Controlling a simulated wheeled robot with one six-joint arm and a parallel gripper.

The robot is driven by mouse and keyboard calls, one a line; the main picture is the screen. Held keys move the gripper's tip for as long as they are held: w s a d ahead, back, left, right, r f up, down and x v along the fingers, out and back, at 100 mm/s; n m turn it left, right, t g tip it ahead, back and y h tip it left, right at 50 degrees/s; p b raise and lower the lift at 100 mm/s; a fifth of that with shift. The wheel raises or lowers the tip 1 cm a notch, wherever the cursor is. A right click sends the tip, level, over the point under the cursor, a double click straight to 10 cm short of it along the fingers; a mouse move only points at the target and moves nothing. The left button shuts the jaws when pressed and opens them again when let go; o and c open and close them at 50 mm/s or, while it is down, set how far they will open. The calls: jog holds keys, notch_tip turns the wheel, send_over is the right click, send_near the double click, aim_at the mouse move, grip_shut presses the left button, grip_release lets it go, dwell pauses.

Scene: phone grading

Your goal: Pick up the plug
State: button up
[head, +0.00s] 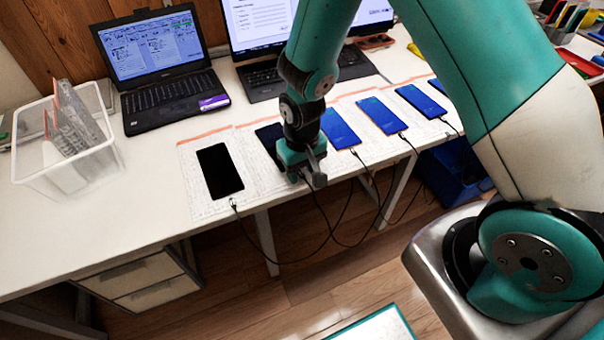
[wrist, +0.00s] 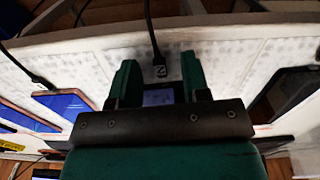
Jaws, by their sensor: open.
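My gripper (head: 302,172) is over the front edge of the desk, by the second phone from the left. In the wrist view my gripper (wrist: 160,76) is open, with one teal finger on each side of a small black plug (wrist: 159,69). The plug is on the end of a black cable (wrist: 149,25) and appears apart from both fingers. Just beyond it is a dark phone (wrist: 158,97), mostly covered by my gripper. In the head view this phone (head: 268,135) is partly hidden, and the plug between my fingers cannot be made out.
A black phone (head: 219,171) with its own plug (head: 233,203) lies to the left. Several blue phones (head: 340,128) with cables lie to the right. Loose cables hang below the desk edge.

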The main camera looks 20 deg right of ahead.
aim_at(306, 180)
jog(key=shift+f, duration=0.2)
grip_shut()
dwell(0.4)
notch_tip(306, 180, up, 20)
jog(key=f+b, duration=0.1)
jog(key=f, duration=0.4)
jog(key=s+f+b, duration=0.1)
jog(key=f, duration=0.5)
jog(key=s+f+b, duration=0.1)
jog(key=f, duration=0.5)
jog(key=shift+w+f+b, duration=0.4)
jog(key=shift+f+b, duration=0.3)
jog(key=shift+w+f+b, duration=0.4)
jog(key=shift+f+b, duration=0.3)
